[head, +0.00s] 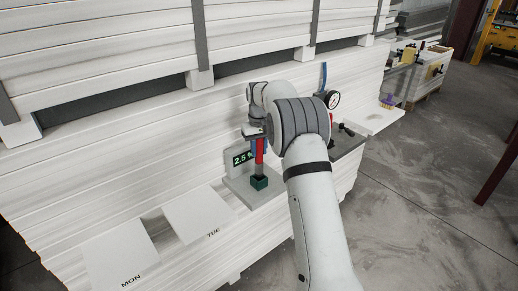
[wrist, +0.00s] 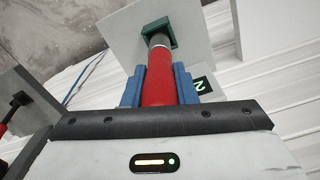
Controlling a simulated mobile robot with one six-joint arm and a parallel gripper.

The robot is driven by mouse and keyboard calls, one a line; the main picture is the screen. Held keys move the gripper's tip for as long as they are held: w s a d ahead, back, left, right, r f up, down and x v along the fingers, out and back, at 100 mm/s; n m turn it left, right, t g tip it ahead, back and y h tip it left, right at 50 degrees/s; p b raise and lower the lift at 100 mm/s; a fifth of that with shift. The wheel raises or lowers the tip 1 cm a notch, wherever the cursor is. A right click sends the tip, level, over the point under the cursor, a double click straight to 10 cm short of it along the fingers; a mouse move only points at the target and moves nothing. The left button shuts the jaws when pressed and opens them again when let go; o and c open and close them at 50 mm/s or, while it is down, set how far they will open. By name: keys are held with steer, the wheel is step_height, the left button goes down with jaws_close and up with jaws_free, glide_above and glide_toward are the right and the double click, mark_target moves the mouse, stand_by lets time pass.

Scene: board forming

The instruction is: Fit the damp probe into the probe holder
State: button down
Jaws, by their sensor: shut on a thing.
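The red damp probe (head: 260,151) is upright in the head view, with a grey lower end at the dark green probe holder (head: 259,183). In the wrist view the probe (wrist: 160,80) runs between the blue fingers of my gripper (wrist: 159,86), which is shut on it. Its grey end meets the green holder (wrist: 153,26) there. I cannot tell how deep the end sits in the holder. In the head view my gripper (head: 260,146) is above the holder, its fingers partly hidden.
The holder stands on a light grey plate (head: 237,184) beside a "2.5 %" display (head: 242,158). Panels marked MON (head: 118,250) and TUE (head: 200,213) lie to the left. A round gauge (head: 333,99) stands to the right. Stacked white boards (head: 110,130) rise close behind.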

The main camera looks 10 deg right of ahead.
mark_target(259, 160)
steer(key=shift+f+b, duration=1.3)
steer(key=shift+f, duration=1.1)
steer(key=c, duration=1.1)
jaws_free()
step_height(259, 160, up, 7)
steer(key=shift+r+b, duration=0.1)
steer(key=shift+b, duration=0.5)
steer(key=shift+r, duration=0.3)
